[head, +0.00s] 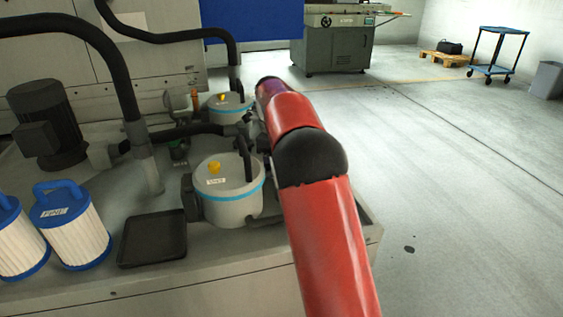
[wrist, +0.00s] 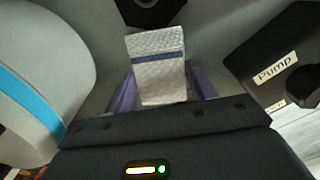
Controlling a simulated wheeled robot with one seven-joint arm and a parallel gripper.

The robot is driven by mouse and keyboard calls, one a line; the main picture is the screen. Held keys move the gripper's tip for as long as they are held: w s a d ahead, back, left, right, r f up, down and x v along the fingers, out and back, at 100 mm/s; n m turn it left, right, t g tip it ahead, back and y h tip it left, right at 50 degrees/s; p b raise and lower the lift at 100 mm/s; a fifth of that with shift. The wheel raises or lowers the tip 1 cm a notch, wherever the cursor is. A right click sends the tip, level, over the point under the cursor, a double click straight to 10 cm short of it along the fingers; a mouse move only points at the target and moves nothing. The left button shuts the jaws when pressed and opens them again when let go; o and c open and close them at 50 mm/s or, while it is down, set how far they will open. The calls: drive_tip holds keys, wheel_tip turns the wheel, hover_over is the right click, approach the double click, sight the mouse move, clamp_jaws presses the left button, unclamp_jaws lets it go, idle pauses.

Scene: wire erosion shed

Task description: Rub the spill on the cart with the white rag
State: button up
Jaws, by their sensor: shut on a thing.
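My gripper (wrist: 162,92) shows in the wrist view with its purple fingers on either side of a white rag (wrist: 157,80). The rag is textured, has a dark blue stripe across it, and is held between the fingers. In the head view my red arm reaches over the machine bench, and I cannot make out the gripper or the rag behind it. A cart (head: 498,70) with a blue top and a blue lower shelf stands far off at the back right. I can make out no spill on it from here.
Two grey pots with blue bands (head: 228,205) (head: 230,108), a black tray (head: 153,239), white filters (head: 72,228) and a dark motor (head: 45,125) crowd the bench. A box labelled Pump (wrist: 270,70) is close right of the gripper. The floor right is mostly clear.

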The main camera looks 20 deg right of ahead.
drive_tip(key=shift+w+d, duration=0.35)
drive_tip(key=shift+d, duration=0.25)
drive_tip(key=shift+s+d+f, duration=0.1)
drive_tip(key=shift+s+d, duration=0.05)
drive_tip(key=shift+d, duration=2.5)
drive_tip(key=shift+s+a, duration=0.1)
drive_tip(key=shift+a, duration=1.5)
drive_tip(key=shift+a+f, duration=0.15)
drive_tip(key=shift+a, duration=2.45)
drive_tip(key=shift+w+a+r, duration=0.1)
drive_tip(key=shift+a+r, duration=0.1)
drive_tip(key=shift+r, duration=1.2)
drive_tip(key=shift+w+a+r, duration=0.1)
drive_tip(key=shift+a+r, duration=0.05)
drive_tip(key=shift+r, duration=1.2)
drive_tip(key=shift+c, duration=0.2)
drive_tip(key=shift+s+d+r, duration=0.1)
drive_tip(key=shift+d+r, duration=0.2)
drive_tip(key=shift+r, duration=0.05)
